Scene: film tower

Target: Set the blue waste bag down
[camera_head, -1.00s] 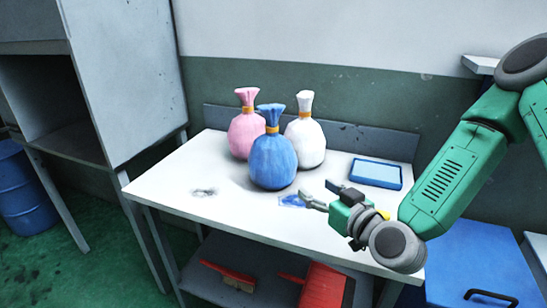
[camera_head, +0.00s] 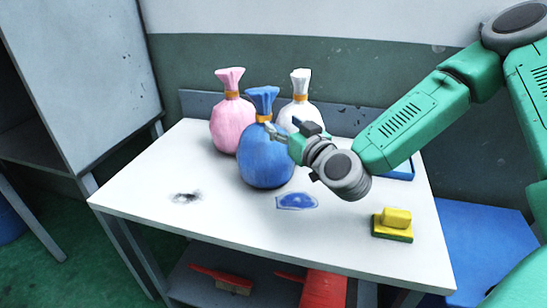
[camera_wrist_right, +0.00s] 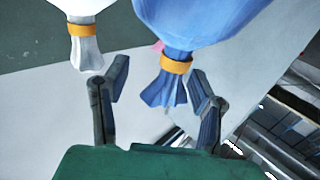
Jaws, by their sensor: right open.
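The blue waste bag (camera_head: 264,166) stands upright on the white table (camera_head: 350,245), tied with an orange band. It also shows in the right wrist view (camera_wrist_right: 190,18), where the picture is upside down. My right gripper (camera_head: 281,131) is at the bag's neck, from the right. In the right wrist view my right gripper (camera_wrist_right: 158,70) is open, with one finger on either side of the bag's gathered top and a gap on the left side. My left gripper is not in view.
A pink bag (camera_head: 232,125) and a white bag (camera_head: 299,115) stand close behind the blue one. A blue stain (camera_head: 296,201), a dark smudge (camera_head: 186,197) and a yellow-green block (camera_head: 393,224) are on the table. The front left tabletop is otherwise clear.

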